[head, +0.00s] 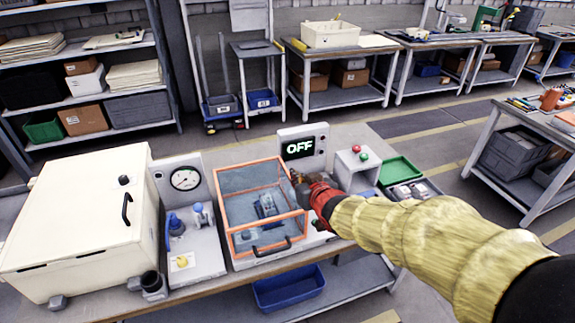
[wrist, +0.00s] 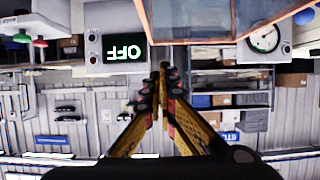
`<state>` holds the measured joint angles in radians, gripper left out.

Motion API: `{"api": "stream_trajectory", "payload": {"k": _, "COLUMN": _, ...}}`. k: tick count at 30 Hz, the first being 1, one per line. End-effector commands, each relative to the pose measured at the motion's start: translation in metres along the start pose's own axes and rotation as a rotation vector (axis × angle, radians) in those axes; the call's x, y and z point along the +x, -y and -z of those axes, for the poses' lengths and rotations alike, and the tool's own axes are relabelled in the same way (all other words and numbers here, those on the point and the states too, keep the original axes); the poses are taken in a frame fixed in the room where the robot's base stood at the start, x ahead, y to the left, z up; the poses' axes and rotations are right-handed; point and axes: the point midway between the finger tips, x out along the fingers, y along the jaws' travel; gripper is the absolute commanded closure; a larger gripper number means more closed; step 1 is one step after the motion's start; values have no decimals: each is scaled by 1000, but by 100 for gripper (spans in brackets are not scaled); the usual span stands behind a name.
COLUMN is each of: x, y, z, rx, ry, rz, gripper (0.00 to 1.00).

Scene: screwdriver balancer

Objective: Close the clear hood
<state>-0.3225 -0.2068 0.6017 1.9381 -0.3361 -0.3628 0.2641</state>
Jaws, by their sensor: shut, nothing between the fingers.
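The clear hood (head: 240,190) has orange edges and a dark front handle (head: 272,247). In the head view it sits low over a blue fixture (head: 266,205), its front panel facing the table's front edge. I cannot tell whether its lower rim is fully seated. My gripper (head: 303,183) is at the hood's right side, near its back right corner; its tips are partly hidden by my wrist. In the wrist view, which is upside down, my gripper (wrist: 163,70) has its fingers together and empty, and the hood's orange edge (wrist: 190,42) shows just beyond the fingertips.
A display reading OFF (head: 303,148) stands behind the hood. A button box with red and green buttons (head: 357,172) and a green tray (head: 400,170) stand right. A gauge panel (head: 187,180) and a large cream box (head: 75,225) stand left. My arm covers the table's right front.

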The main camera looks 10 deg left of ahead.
Motion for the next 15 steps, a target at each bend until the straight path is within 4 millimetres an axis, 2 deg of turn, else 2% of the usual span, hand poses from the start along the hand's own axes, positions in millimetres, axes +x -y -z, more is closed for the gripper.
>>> {"api": "stream_trajectory", "payload": {"k": 1, "x": -2, "y": -1, "z": -18, "rx": 1, "ry": 2, "rz": -1, "gripper": 100}}
{"api": "stream_trajectory", "payload": {"k": 6, "x": -15, "y": 0, "z": -61, "rx": 0, "ry": 1, "rz": -1, "gripper": 100}}
{"api": "stream_trajectory", "payload": {"k": 10, "x": -20, "y": 0, "z": -86, "rx": 0, "ry": 2, "rz": -1, "gripper": 100}}
{"api": "stream_trajectory", "payload": {"k": 15, "x": -23, "y": 0, "z": -107, "rx": 0, "ry": 2, "rz": -1, "gripper": 100}}
